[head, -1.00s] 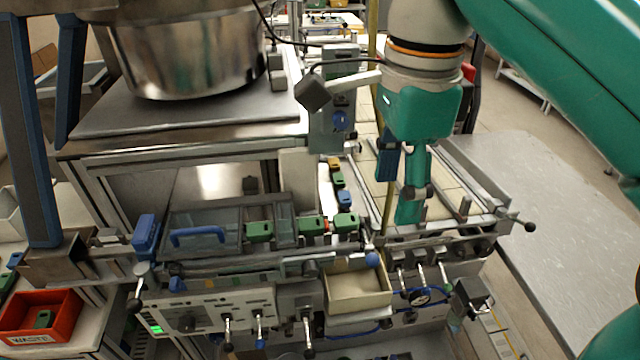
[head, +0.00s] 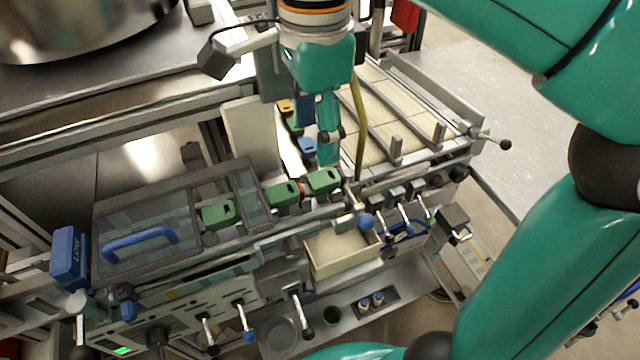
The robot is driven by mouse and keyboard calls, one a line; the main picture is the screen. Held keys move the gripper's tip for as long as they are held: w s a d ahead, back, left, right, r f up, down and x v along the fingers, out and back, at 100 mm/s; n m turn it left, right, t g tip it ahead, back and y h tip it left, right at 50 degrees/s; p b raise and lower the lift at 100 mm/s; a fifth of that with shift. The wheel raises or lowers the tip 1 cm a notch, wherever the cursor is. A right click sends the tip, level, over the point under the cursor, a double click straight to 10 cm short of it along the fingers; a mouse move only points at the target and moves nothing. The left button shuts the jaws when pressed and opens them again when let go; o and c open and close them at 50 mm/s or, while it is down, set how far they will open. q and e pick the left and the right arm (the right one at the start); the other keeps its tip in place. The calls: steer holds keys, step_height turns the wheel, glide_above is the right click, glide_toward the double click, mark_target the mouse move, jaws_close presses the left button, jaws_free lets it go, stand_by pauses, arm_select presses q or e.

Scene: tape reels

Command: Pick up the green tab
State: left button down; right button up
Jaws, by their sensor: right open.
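Several green blocks that could be the green tab sit along the machine's rail. One green block (head: 324,181) is at the right end, a second green block (head: 283,193) is just left of it, and a third green block (head: 218,213) is further left by the clear cover. My right gripper (head: 318,140) is open and points down, just behind and above the right-end block. It looks empty, and I cannot tell whether it touches anything. My left gripper is out of view.
A blue-handled clear cover (head: 140,242) is at the left. An open beige box (head: 343,252) sits in front of the rail. A yellow block (head: 285,106) and a blue block (head: 307,147) lie in a chute behind. A metal pot (head: 80,25) stands at the back left.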

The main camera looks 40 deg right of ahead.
mark_target(316, 180)
step_height(316, 180, down, 8)
steer(key=shift+f, duration=0.15)
stand_by(0.4)
steer(key=c, duration=0.8)
